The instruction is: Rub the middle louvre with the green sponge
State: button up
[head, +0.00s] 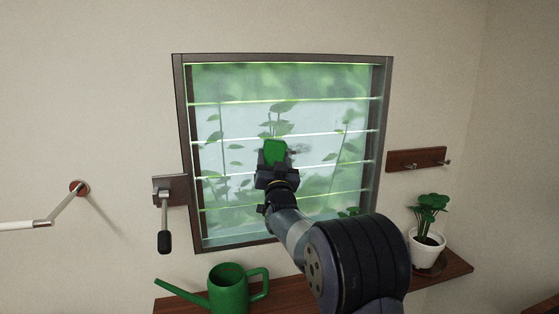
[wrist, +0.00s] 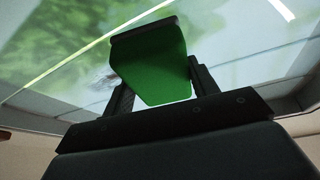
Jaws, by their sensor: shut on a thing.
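My gripper (head: 274,160) is shut on the green sponge (head: 275,149) and holds it up in front of the louvre window, near its centre. In the wrist view the sponge (wrist: 152,62) sits between the two dark fingers, with a dark strip along its far edge. The middle louvre (head: 228,155) is a translucent glass slat behind the sponge, partly hidden by it and my gripper. A greyish smudge (head: 299,148) shows on the glass just right of the sponge. I cannot tell whether the sponge touches the glass.
A dark frame (head: 184,130) surrounds the louvres. A crank handle (head: 164,220) hangs at its left. Below, a shelf (head: 457,267) bears a green watering can (head: 229,290) and a potted plant (head: 427,245). A peg rail (head: 416,159) is at right.

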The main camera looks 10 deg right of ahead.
aim_at(317, 147)
jog(key=shift+d+f+b, duration=0.1)
jog(key=shift+d+b, duration=1.8)
jog(key=shift+d, duration=0.6)
jog(key=shift+w+d+b, duration=0.15)
jog(key=shift+d+b, duration=0.4)
jog(key=shift+d, duration=1.65)
jog(key=shift+w+d, duration=0.15)
jog(key=shift+d, duration=1)
jog(key=shift+w+d, duration=0.1)
jog(key=shift+d, duration=1.05)
jog(key=shift+a, duration=0.1)
